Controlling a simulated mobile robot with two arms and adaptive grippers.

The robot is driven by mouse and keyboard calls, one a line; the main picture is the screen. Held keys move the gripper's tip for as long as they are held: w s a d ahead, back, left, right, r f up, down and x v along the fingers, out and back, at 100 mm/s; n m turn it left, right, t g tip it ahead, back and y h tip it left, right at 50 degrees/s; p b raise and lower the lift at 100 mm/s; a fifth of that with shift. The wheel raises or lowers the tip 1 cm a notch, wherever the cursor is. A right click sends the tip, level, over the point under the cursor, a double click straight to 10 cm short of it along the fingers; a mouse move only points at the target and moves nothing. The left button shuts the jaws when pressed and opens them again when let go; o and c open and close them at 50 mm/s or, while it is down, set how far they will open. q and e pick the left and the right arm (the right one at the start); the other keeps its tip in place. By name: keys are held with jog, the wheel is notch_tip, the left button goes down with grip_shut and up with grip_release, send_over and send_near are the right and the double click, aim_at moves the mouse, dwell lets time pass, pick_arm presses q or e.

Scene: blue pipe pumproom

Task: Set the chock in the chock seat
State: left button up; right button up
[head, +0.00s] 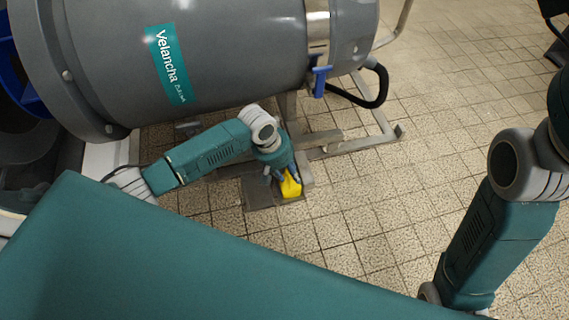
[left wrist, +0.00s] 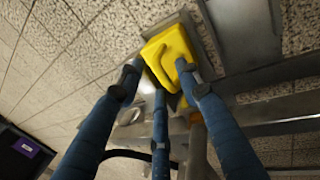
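The yellow chock (head: 291,185) is at the right side of a flat grey metal plate, which looks like the chock seat (head: 259,194), on the floor below the machine. My left gripper (head: 283,173) reaches down to the chock from above. In the left wrist view its blue fingers (left wrist: 160,82) close around the yellow chock (left wrist: 170,50), with tips against its sides. A grey metal rim (left wrist: 206,38) shows beside the chock there. I cannot tell whether the chock rests on the plate or hangs just above it. My right gripper is out of view.
A big grey drum machine (head: 230,50) stands above the plate on a metal frame (head: 350,145). A black hose (head: 365,98) and a blue clamp lever (head: 320,80) hang from it. Tiled floor (head: 400,210) to the right is clear.

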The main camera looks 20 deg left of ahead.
pick_arm(q)
jog(key=v, duration=1)
jog(key=shift+r, duration=0.3)
